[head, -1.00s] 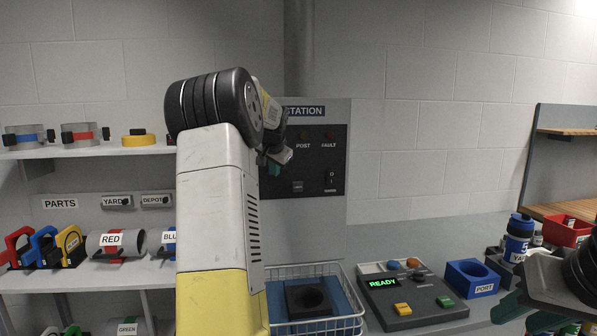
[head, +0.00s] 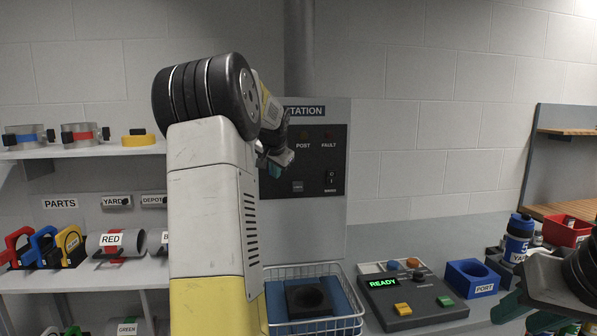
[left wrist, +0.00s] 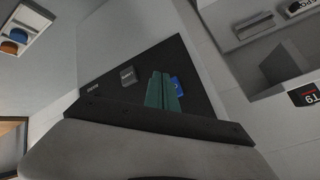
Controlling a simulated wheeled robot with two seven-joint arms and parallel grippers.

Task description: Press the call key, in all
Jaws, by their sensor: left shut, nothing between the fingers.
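The station panel (head: 318,146) is a dark plate on a grey cabinet with POST and FAULT lamps, a small grey key (head: 298,187) and a rocker switch. My left gripper (head: 275,166) is in front of its left part, with green fingers. In the left wrist view the shut, empty fingers (left wrist: 163,92) point at the panel. A blue key (left wrist: 177,86) shows partly behind them, its label mostly hidden; I cannot tell whether they touch it. The grey key (left wrist: 128,76) is beside them. My right gripper (head: 527,311) is open at the lower right.
A wire basket (head: 354,321) stands below the panel. A console (head: 413,299) reading READY has several coloured buttons. A blue PORT block (head: 471,279) and a bottle (head: 518,238) are to the right. Shelves with parts (head: 100,151) are at the left.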

